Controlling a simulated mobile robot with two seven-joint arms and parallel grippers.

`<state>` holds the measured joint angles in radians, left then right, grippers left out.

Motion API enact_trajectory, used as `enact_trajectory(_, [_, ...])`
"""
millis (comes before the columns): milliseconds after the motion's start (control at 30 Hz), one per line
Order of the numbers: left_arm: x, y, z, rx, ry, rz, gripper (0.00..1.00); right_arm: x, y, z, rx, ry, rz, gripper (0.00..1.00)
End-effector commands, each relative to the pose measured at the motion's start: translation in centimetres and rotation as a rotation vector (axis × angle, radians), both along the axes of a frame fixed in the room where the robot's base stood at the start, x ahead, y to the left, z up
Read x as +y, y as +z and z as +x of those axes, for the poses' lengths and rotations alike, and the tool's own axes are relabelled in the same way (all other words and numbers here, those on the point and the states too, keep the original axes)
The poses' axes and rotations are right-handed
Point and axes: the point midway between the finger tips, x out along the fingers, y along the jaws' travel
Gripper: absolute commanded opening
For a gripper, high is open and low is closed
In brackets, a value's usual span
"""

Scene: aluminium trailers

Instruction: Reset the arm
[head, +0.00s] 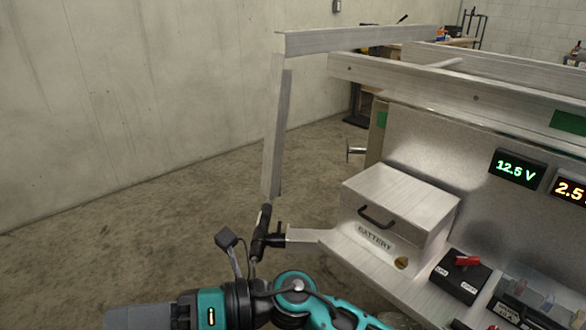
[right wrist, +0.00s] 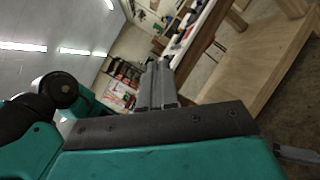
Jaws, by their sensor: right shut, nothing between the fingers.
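My right arm reaches in from the bottom of the head view, teal and black. Its gripper (head: 280,235) is dark and small, beside the left end of the trailer's metal ledge. I cannot tell whether it touches the ledge. In the right wrist view the grey fingers (right wrist: 157,82) are together, with nothing held between them. My left gripper is not in view.
A metal battery box (head: 400,210) with a black handle stands on the ledge. Right of it are a red-handled switch (head: 466,265) and lit displays (head: 517,169). Trailer rails (head: 360,40) rise behind. The floor (head: 130,230) at left is clear.

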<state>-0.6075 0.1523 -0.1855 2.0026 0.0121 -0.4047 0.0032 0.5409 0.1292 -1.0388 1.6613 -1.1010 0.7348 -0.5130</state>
Motion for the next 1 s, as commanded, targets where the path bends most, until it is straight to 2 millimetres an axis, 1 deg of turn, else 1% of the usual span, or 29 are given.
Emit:
enact_trajectory(33, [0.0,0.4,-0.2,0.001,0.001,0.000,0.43,-0.9,1.2,1.4,0.168,-0.083,0.071,0.00])
enact_trajectory(67, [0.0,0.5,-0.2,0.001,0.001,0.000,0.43,-1.6,1.7,2.4,0.264,-0.133,0.113,0.00])
enact_trajectory(100, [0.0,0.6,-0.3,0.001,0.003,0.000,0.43,-2.6,2.1,3.8,0.391,-0.197,0.163,0.00])
enact_trajectory(167, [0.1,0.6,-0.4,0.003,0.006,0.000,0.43,-4.6,2.0,6.0,0.582,-0.292,0.239,0.00])
enact_trajectory(200, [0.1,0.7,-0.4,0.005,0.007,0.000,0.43,-6.2,1.6,7.5,0.711,-0.357,0.287,0.00])
enact_trajectory(267, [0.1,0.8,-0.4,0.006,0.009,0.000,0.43,-8.8,0.4,9.4,0.902,-0.450,0.357,0.00])
enact_trajectory(300, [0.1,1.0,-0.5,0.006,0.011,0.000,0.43,-10.7,-0.9,10.5,1.030,-0.513,0.402,0.00])
enact_trajectory(333, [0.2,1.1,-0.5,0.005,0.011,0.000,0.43,-12.2,-1.9,11.1,1.124,-0.559,0.436,0.00])
enact_trajectory(367, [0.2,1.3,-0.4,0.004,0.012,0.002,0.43,-13.8,-3.1,11.6,1.219,-0.605,0.470,0.00])
enact_trajectory(400, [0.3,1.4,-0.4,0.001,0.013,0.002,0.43,-15.9,-4.9,12.1,1.342,-0.669,0.515,0.00])
enact_trajectory(433, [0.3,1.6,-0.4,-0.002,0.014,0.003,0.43,-17.6,-6.3,12.3,1.434,-0.715,0.549,0.00])
enact_trajectory(467, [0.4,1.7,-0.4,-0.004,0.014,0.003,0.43,-19.2,-7.9,12.2,1.526,-0.761,0.582,0.00])
enact_trajectory(500, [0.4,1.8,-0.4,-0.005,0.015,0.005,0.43,-21.4,-10.0,11.9,1.646,-0.822,0.627,0.00])
enact_trajectory(567, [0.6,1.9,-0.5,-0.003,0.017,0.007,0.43,-24.7,-13.2,10.9,1.816,-0.912,0.693,0.00])
enact_trajectory(600, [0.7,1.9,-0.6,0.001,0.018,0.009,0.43,-26.6,-15.1,9.9,1.919,-0.967,0.736,0.00])
enact_trajectory(667, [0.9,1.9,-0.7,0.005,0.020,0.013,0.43,-29.3,-17.8,8.2,2.057,-1.044,0.794,0.00])
enact_trajectory(700, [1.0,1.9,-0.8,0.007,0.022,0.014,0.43,-30.8,-19.3,6.9,2.137,-1.089,0.831,0.00])
enact_trajectory(800, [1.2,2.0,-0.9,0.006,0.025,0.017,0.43,-33.8,-22.1,4.0,2.294,-1.179,0.907,0.00])
enact_trajectory(833, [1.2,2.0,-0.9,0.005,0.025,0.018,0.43,-34.4,-22.7,3.2,2.330,-1.199,0.926,0.00])
enact_trajectory(900, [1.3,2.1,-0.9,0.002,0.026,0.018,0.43,-35.5,-23.7,1.9,2.389,-1.234,0.957,0.00])
enact_trajectory(1000, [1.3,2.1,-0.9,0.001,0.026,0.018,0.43,-36.3,-24.4,0.9,2.433,-1.259,0.982,0.00])
